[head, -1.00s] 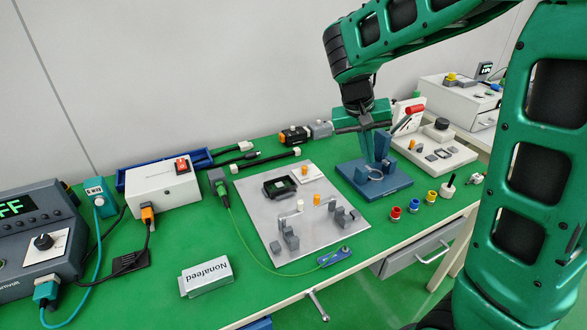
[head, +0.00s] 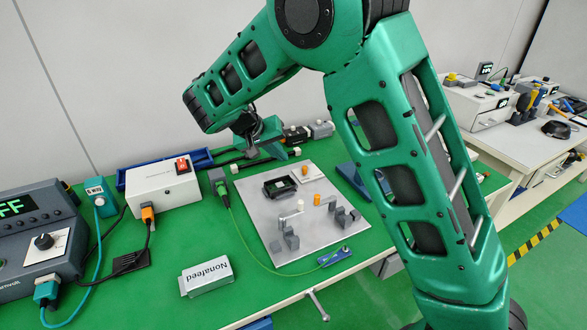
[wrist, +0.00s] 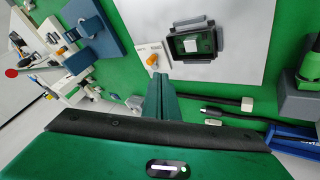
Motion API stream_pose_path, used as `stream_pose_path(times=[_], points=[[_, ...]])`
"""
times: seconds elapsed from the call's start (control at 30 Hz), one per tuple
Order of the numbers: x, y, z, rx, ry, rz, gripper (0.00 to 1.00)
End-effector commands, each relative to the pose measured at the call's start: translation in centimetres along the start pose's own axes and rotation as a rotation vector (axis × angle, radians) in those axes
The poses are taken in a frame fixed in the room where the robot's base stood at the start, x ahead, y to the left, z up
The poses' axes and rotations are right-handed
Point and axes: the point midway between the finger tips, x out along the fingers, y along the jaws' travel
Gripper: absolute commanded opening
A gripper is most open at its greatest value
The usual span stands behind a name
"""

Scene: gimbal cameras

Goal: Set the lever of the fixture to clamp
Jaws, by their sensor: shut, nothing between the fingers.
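The fixture is a blue base with upright blocks; in the head view only its left part (head: 350,180) shows, the rest being hidden behind my arm. The wrist view shows the fixture (wrist: 98,42) at upper left. Its lever is a thin rod ending in a red knob (wrist: 12,73), pointing away from the base at the left edge. The lever is hidden in the head view. No clamp marking is readable. My gripper (head: 277,152) is above the back of the bench, left of the fixture and apart from it. Its fingers (wrist: 158,82) are together and empty.
A grey plate (head: 262,222) with a black-framed device (head: 279,187), pegs and blocks lies between gripper and front edge. A white switch box (head: 160,190), blue tray (head: 205,158) and cables are to the left. A Nonafeed box (head: 207,277) lies in front. Green bench between is clear.

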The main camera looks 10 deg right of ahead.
Motion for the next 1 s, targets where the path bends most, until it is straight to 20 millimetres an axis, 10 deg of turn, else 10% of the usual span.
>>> stream_pose_path(times=[0.27, 1.0], points=[[0.5, 0.1, 0.0, 0.000, -0.002, 0.001, 0.00], [9.9, 0.1, 0.0, 0.000, -0.002, 0.001, 0.00]])
